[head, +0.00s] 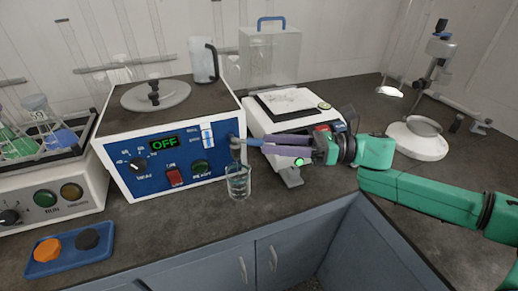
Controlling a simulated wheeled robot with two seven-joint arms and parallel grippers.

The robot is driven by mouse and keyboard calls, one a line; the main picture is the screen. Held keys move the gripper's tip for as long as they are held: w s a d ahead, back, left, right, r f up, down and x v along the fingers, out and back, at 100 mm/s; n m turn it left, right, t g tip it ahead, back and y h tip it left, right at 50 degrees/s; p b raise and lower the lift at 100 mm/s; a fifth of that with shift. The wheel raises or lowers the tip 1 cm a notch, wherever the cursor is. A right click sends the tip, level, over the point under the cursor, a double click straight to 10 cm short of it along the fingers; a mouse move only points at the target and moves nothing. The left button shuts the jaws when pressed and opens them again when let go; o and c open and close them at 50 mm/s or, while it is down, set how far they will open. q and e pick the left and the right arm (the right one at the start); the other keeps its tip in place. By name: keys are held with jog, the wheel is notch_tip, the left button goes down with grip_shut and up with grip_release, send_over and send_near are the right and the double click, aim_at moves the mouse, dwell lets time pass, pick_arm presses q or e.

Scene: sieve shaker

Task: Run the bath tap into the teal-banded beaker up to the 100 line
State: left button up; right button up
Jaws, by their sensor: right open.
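The water bath (128,165) is a white box with a blue front panel and a display reading OFF. Its bath tap (236,143) sticks out at the right end of the panel. A clear beaker (238,184) stands on the bench under the tap; it seems to hold some liquid, but its band, lines and level are too small to read. My right gripper (257,145) reaches in from the right with its fingers open, tips close beside the tap. I cannot tell whether they touch it. My left gripper is out of view.
A balance (290,108) stands behind my right gripper, with a clear box (270,57) behind it. A shaker with flasks (42,190) is at the left. A blue tray (68,250) with orange and black caps lies at front left. The bench front near the beaker is clear.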

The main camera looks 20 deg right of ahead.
aim_at(260, 143)
jog(key=p+x, duration=0.2)
jog(key=x, duration=0.1)
jog(key=shift+r, duration=0.3)
jog(key=shift+a+f, duration=0.1)
jog(key=shift+a, duration=0.1)
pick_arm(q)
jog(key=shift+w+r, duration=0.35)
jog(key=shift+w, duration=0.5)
pick_arm(e)
jog(key=shift+f, duration=0.15)
jog(key=shift+c, duration=0.7)
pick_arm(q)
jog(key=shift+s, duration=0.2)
pick_arm(e)
grip_shut()
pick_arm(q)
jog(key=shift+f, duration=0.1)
